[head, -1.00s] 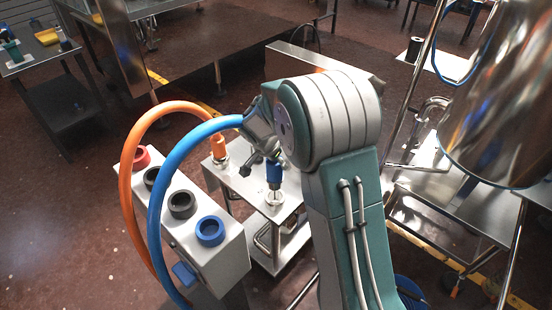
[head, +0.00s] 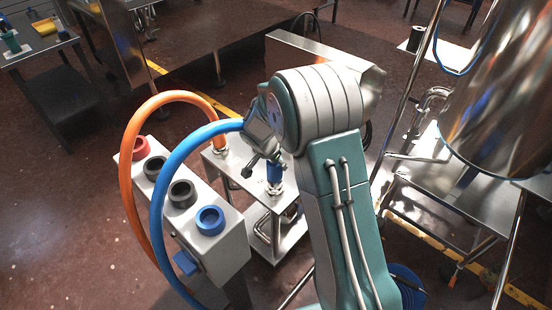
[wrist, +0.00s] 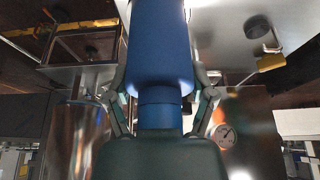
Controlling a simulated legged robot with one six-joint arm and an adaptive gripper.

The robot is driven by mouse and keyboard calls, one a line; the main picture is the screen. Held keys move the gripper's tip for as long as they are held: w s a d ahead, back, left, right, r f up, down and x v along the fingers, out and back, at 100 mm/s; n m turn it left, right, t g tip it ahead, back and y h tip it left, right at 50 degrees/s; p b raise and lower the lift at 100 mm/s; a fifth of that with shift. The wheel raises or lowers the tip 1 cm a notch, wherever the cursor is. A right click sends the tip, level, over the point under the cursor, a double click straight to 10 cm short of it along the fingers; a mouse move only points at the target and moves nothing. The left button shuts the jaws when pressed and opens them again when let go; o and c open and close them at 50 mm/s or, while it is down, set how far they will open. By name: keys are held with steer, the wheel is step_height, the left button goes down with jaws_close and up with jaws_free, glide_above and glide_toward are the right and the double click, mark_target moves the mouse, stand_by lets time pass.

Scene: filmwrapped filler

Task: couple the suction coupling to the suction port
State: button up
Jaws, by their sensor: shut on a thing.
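My gripper (head: 262,160) is shut on the blue coupling (head: 274,172) at the end of the blue hose (head: 170,170). In the wrist view, the gripper's fingers (wrist: 163,98) flank the blue coupling (wrist: 160,45), which fills the middle. The coupling points down, roughly upright, over a pale metal port (head: 276,189) on the small steel cart (head: 236,184). Its lower end is at the port's top; I cannot tell whether it is seated. An orange coupling (head: 219,141) on the orange hose (head: 132,150) stands on a second fitting at the cart's far left.
A large steel tank (head: 490,100) on a frame is at right. A low steel panel (head: 325,62) lies behind my arm. Open floor (head: 60,220) is at left.

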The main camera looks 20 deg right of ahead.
steer(key=shift+f, duration=1.7)
steer(key=shift+f, duration=0.4)
steer(key=o, duration=1.3)
steer(key=shift+c, duration=0.2)
steer(key=v, duration=1.2)
